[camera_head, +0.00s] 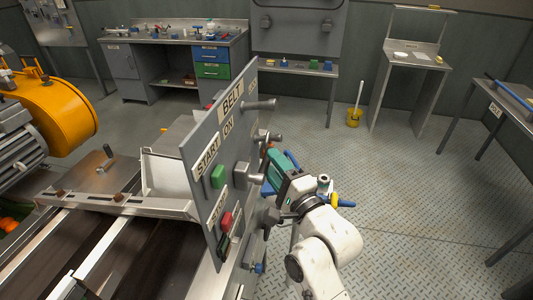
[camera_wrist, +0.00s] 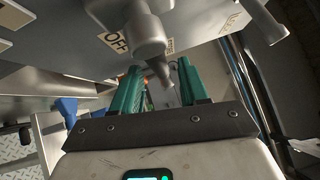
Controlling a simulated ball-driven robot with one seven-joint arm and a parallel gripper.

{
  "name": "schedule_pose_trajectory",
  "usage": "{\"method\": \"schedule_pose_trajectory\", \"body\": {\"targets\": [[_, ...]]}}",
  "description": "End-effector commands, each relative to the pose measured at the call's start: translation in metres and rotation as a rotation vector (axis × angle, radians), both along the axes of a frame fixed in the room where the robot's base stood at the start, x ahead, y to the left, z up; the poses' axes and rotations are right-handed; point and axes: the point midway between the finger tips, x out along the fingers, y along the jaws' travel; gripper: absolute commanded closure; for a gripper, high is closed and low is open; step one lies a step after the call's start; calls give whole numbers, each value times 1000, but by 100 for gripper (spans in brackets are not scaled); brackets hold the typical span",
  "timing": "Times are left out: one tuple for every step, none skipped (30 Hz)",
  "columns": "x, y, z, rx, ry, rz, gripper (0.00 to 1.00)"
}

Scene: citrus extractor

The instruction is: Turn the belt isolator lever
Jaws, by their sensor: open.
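The upright grey control panel (camera_head: 213,150) carries BELT, ON and START labels in the head view. A grey lever (camera_head: 246,173), which looks like the belt isolator lever, sticks out of its face below ON. In the wrist view this lever (camera_wrist: 147,35) stands beside an OFF label (camera_wrist: 115,42), its narrow end pointing down toward my gripper. My gripper (camera_wrist: 160,82) is open, its green fingers on either side of the lever's end. I cannot tell whether they touch it.
More handles stick out of the panel, one at its upper right (camera_head: 262,104). A green button (camera_head: 218,176) and a red button (camera_head: 226,220) sit lower left. An orange machine (camera_head: 55,110) stands at left. The floor to the right is open, with a yellow bucket (camera_head: 353,118) farther back.

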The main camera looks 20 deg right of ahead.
Motion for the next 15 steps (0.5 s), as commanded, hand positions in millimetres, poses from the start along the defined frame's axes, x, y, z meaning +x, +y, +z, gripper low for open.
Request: {"method": "schedule_pose_trajectory", "body": {"targets": [[8, 2, 4, 0, -1, 1, 56], [12, 2, 4, 0, 0, 1, 56], [17, 3, 4, -1, -1, 1, 56], [20, 3, 4, -1, -1, 1, 56], [22, 4, 5, -1, -1, 1, 56], [25, 4, 5, -1, 0, 0, 56], [27, 4, 5, -1, 0, 0, 56], [29, 5, 5, -1, -1, 1, 56], [30, 5, 5, -1, -1, 1, 56], [31, 5, 5, -1, -1, 1, 56], [31, 5, 5, -1, 0, 1, 56], [31, 5, 4, -1, 0, 1, 56], [32, 5, 4, -1, 0, 1, 56], [32, 5, 4, -1, 0, 1, 56], [31, 5, 4, -1, 0, 1, 56]]}}
